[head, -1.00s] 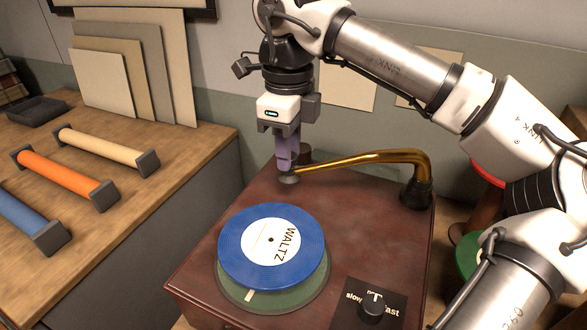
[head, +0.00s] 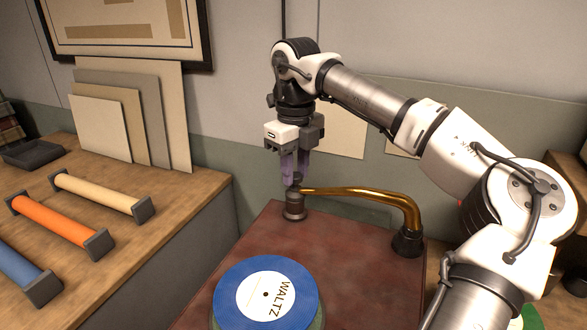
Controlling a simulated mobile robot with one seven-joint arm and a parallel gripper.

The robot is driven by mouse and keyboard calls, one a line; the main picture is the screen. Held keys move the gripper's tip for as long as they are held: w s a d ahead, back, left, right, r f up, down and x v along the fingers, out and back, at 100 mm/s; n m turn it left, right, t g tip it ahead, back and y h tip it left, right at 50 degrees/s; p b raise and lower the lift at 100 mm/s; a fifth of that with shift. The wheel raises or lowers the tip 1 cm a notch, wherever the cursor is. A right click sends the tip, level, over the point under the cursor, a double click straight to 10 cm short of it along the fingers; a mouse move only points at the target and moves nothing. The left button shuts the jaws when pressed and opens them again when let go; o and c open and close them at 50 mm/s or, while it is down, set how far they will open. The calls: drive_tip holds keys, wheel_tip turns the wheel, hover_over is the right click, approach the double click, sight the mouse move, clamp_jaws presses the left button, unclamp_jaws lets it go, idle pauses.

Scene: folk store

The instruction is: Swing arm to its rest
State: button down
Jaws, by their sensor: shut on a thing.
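The brass swing arm (head: 365,193) runs from its dark pivot (head: 407,240) at the right of the record player to its dark head at the left. My gripper (head: 294,180) is shut on the head end of the swing arm, with its purple fingers pointing down. The short round rest post (head: 295,208) stands at the back left of the player, directly under the head. I cannot tell whether the head touches the post. The blue WALTZ record (head: 240,290) lies on the platter, clear of the arm.
The player's brown top (head: 320,250) is bare between record and pivot. On the wooden counter (head: 150,235) at left lie a blue, an orange (head: 55,220) and a cream roller (head: 98,192). Boards (head: 100,127) lean on the wall behind.

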drive_tip(key=shift+w+r, duration=0.1)
drive_tip(key=shift+w, duration=0.05)
drive_tip(key=c, duration=1.1)
unclamp_jaws()
drive_tip(key=shift+d, duration=0.1)
drive_tip(key=shift+c, duration=0.2)
wheel_tip(320, 180, up, 14)
drive_tip(key=shift+p, duration=0.3)
drive_tip(key=shift+f, duration=0.2)
